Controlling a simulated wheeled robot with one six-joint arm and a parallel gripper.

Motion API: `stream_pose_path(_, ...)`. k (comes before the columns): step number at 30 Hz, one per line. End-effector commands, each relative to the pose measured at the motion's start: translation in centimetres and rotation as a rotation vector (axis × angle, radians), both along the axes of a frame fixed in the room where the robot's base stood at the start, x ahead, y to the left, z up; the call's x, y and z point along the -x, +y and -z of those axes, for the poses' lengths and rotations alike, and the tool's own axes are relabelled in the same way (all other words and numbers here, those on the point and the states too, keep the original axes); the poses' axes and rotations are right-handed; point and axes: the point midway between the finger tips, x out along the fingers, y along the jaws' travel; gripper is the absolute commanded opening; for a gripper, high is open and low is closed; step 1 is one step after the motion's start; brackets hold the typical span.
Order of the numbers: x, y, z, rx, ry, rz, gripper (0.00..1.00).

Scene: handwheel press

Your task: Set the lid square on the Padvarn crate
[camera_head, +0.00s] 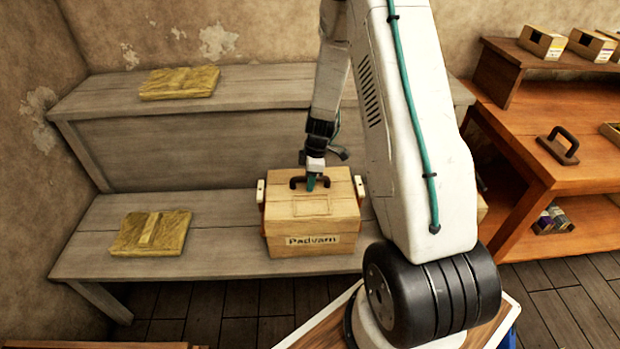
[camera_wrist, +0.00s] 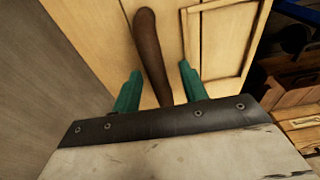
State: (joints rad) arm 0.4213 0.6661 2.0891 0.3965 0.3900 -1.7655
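The Padvarn crate (camera_head: 346,228) is a pale wooden box with a name label on its front, standing on the lower grey bench. Its wooden lid (camera_head: 338,190) lies on top and looks about level and in line with the crate, though its far edge is partly hidden by my arm. The lid has a dark arched handle (camera_head: 296,182) and a raised rectangular panel. My gripper (camera_head: 314,182) is down at the handle. In the wrist view my gripper (camera_wrist: 160,72) has its green fingers apart, with the brown handle (camera_wrist: 150,45) between them and a gap showing on the right.
Straw-coloured slabs lie on the upper shelf (camera_head: 180,83) and lower bench (camera_head: 151,233). An orange wooden table (camera_head: 520,110) at right holds another dark handle (camera_head: 560,147) and small boxes (camera_head: 543,42). The bench left of the crate has free room.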

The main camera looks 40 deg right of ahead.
Motion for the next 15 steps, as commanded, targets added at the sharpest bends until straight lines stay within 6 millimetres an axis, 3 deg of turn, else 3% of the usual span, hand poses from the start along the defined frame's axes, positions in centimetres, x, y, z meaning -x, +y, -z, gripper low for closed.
stream_pose_path(8,0.0,-0.1,-0.5,0.001,-0.001,0.0,0.43)
stream_pose_path(15,0.3,-0.6,-4.4,0.001,-0.004,0.0,0.43)
